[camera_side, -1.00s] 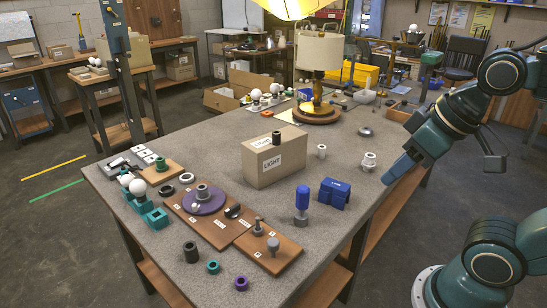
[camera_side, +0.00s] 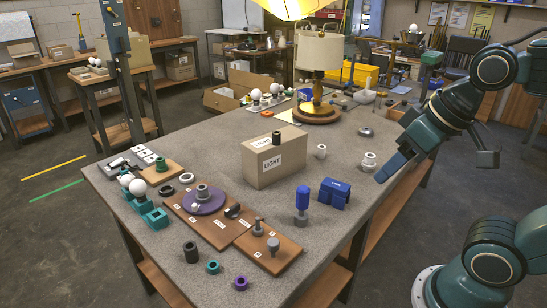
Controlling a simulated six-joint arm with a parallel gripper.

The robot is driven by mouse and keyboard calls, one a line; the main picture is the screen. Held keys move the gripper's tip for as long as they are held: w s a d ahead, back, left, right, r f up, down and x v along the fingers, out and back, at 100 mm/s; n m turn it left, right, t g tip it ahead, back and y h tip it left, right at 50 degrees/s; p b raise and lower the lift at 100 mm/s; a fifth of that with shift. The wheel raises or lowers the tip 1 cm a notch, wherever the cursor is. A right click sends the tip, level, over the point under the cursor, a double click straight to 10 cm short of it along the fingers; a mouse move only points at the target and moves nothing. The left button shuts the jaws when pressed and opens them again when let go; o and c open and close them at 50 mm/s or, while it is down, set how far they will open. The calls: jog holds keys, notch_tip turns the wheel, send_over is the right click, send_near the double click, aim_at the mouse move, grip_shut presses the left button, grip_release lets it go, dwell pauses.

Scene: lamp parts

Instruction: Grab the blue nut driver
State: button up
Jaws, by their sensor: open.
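The blue nut driver (camera_side: 302,200) stands upright on the grey table, with its blue handle up and a grey lower end. It is near the right front part of the table, just left of a blue block-shaped holder (camera_side: 335,193). My gripper (camera_side: 383,175) is open and empty over the table's right edge. It is to the right of and behind the nut driver, well apart from it, and its fingers point down and to the left.
A cardboard box marked LIGHT (camera_side: 275,157) stands behind the nut driver. A white fitting (camera_side: 369,161) is close to my gripper. Wooden boards with parts (camera_side: 222,230) lie to the left. A lamp (camera_side: 319,60) stands at the back.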

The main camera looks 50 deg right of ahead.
jog(key=w, duration=0.1)
jog(key=m+g, duration=0.5)
jog(key=m, duration=1.6)
send_over(304, 187)
notch_tip(304, 187, down, 10)
jog(key=shift+s+f, duration=0.1)
jog(key=shift+f, duration=0.05)
jog(key=shift+w+f, duration=0.2)
jog(key=shift+f, duration=0.05)
jog(key=shift+f, duration=4.3)
jog(key=shift+s+f, duration=0.1)
jog(key=shift+f, duration=2.45)
